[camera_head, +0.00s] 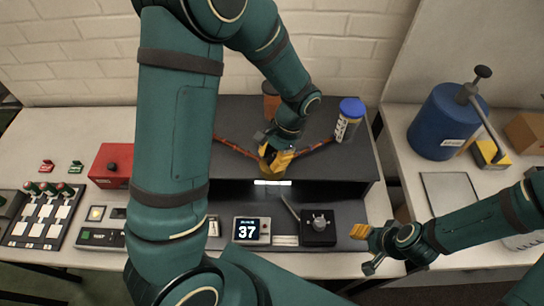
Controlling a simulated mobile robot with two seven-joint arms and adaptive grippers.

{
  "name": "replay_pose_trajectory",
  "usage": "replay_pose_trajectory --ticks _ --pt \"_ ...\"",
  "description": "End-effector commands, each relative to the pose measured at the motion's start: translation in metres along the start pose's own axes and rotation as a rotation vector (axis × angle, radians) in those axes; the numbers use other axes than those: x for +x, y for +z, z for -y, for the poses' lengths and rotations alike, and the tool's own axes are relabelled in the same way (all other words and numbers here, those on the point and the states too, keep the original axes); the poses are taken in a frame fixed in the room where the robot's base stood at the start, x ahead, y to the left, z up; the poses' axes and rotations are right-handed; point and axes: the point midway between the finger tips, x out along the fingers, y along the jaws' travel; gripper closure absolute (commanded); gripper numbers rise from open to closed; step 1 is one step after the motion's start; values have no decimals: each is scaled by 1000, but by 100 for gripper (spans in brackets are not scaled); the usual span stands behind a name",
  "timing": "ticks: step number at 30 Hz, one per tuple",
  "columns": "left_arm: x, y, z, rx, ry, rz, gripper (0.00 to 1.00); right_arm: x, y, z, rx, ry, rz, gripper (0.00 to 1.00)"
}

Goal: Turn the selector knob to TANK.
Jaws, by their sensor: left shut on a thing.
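The selector knob (319,222) is a small grey knob on a black square plate, on the front ledge of the dark bench unit. Its markings are too small to read, so I cannot tell its setting. My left gripper (272,165) is shut at the middle of the dark unit, behind and left of the knob and apart from it. It seems to hold an orange-red band (315,147) where its two sides meet; the grip itself is partly hidden. My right gripper (364,250) is open and empty, at the front right of the knob, not touching it.
A display reading 37 (247,230) stands left of the knob, with a slanted grey rod (290,208) between. A blue-capped jar (348,120) is at the back. A blue tank (447,122) stands on the right table. Button panels (43,215) and a red box (112,165) are left.

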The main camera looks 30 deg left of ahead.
Motion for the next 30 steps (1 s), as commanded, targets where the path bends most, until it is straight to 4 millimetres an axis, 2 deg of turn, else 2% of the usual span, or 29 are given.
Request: replay_pose_trajectory --ticks 7,8,10,22,26,30 --pt "2 1 -1 1 2 4 100 0 0 0 0 0 0 53" --pt "2 1 -1 1 2 4 64 0 0 0 0 0 0 53" --pt "2 1 -1 1 2 4 40 0 0 0 0 0 0 53" --pt "-4 0 0 1 0 0 39 0 0 0 0 0 0 53" --pt "-21 -1 0 1 -1 -4 39 0 0 0 0 0 0 53" --pt "-49 -1 0 2 -2 -5 39 0 0 0 0 0 0 53"
